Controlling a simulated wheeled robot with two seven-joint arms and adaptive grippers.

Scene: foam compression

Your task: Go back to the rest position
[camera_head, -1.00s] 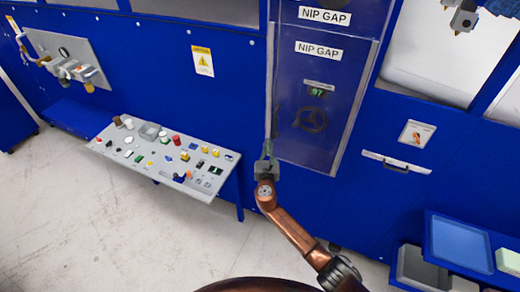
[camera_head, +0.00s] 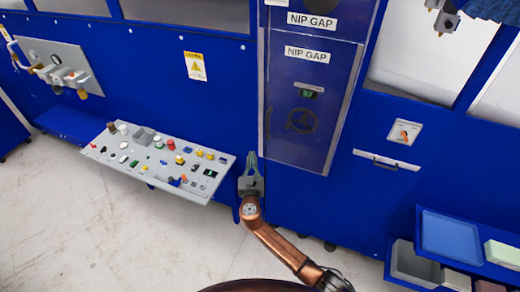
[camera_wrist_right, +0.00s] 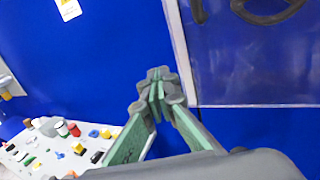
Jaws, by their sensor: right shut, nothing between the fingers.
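My right gripper (camera_head: 253,156) is shut and empty at the end of my copper-coloured arm. It is in front of the blue machine wall (camera_head: 225,110), just left of the lower left edge of the clear NIP GAP door (camera_head: 300,150). In the right wrist view its green fingers (camera_wrist_right: 158,78) meet at their tips, with the door's edge (camera_wrist_right: 182,50) close by on the right. Behind the door are a dark handwheel (camera_head: 302,121) and a small green display (camera_head: 308,93). My left gripper is not in view.
A sloping control panel (camera_head: 112,168) with several buttons stands left of my right gripper. A blue tray (camera_head: 450,238) and a grey bin (camera_head: 413,263) are at the lower right. A handle (camera_head: 387,160) sticks out of the wall at right. Bare floor (camera_head: 60,220) lies at lower left.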

